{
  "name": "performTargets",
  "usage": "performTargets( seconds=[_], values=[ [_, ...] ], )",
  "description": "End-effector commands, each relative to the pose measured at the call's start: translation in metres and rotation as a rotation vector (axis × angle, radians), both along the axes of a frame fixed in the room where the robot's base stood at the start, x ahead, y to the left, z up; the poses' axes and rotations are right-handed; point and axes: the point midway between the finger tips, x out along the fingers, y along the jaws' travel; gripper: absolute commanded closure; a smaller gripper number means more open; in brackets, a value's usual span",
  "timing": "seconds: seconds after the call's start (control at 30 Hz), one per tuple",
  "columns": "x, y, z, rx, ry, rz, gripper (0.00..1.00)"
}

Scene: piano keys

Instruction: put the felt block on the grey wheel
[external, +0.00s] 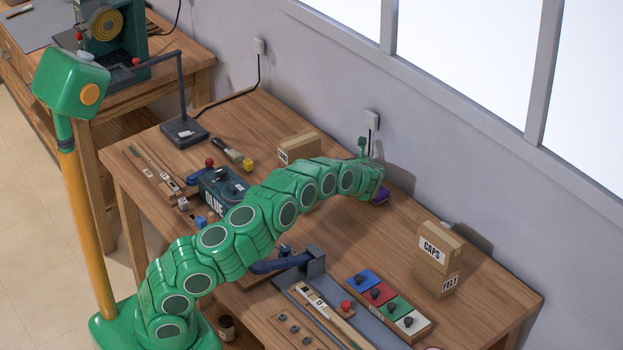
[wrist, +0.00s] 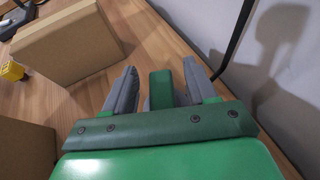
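My gripper (external: 375,172) is at the far end of my outstretched arm, low over the back of the workbench near the wall. In the wrist view, the two grey fingers of my gripper (wrist: 160,90) stand apart. A green piece (wrist: 160,88) shows between them, with gaps to the fingers; I cannot tell if it is part of the gripper. A small purple block (external: 381,195), perhaps the felt block, is right by the gripper and partly hidden; I cannot see it in the wrist view. A green grinder (external: 128,45) at top left carries a tan-faced wheel (external: 105,25); no clearly grey wheel shows.
A cardboard box (external: 299,147) stands ahead of my gripper, also in the wrist view (wrist: 70,45). CAPS and FELT boxes (external: 438,260) stand right. A cable hangs by the wall.

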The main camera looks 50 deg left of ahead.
Motion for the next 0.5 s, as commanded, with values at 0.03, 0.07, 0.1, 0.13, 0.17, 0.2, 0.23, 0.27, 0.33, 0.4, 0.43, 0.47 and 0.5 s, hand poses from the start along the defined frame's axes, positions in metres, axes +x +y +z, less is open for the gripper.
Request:
performTargets(
  seconds=[0.03, 0.07, 0.1, 0.13, 0.17, 0.2, 0.23, 0.27, 0.33, 0.4, 0.43, 0.47, 0.5],
  values=[
    [0.000, 0.000, 0.000, 0.000, 0.000, 0.000, 0.44],
    [0.000, 0.000, 0.000, 0.000, 0.000, 0.000, 0.44],
    [0.000, 0.000, 0.000, 0.000, 0.000, 0.000, 0.44],
    [0.000, 0.000, 0.000, 0.000, 0.000, 0.000, 0.44],
    [0.000, 0.000, 0.000, 0.000, 0.000, 0.000, 0.44],
    [0.000, 0.000, 0.001, 0.000, 0.000, 0.000, 0.44],
    [0.000, 0.000, 0.001, 0.000, 0.000, 0.000, 0.44],
    [0.000, 0.000, 0.002, 0.000, 0.000, 0.000, 0.44],
    [0.000, -0.002, 0.004, 0.000, 0.000, -0.001, 0.44],
    [-0.002, -0.007, 0.006, 0.001, 0.000, 0.000, 0.44],
    [-0.003, -0.009, 0.008, 0.001, -0.001, 0.000, 0.44],
    [-0.004, -0.012, 0.008, 0.001, 0.000, 0.000, 0.44],
    [-0.006, -0.016, 0.010, 0.000, 0.000, 0.000, 0.44]
  ],
)
